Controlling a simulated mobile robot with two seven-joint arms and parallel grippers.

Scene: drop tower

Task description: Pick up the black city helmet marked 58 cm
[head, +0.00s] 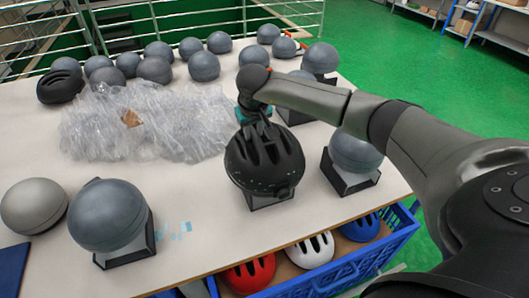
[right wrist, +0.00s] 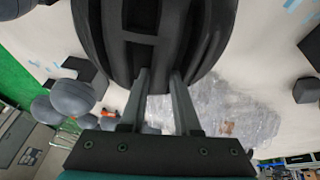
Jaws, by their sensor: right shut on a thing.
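A black vented helmet (head: 265,165) is in the middle of the table in the head view, above a dark block stand (head: 268,201). I cannot read a size mark on it. My right gripper (head: 252,122) reaches it from behind and is shut on its far edge. In the right wrist view the two fingers (right wrist: 160,85) meet the rim of the black helmet (right wrist: 155,35). I cannot tell whether the helmet rests on its stand or is slightly raised. Another black helmet (head: 60,87) lies at the table's far left. My left gripper is not in view.
Grey headforms stand close by, at right (head: 355,152) and front left (head: 108,215); several more line the back. Crumpled clear plastic (head: 150,125) covers the table (head: 200,200) left of the helmet. A blue crate (head: 340,272) with red, white and blue helmets is below the front edge.

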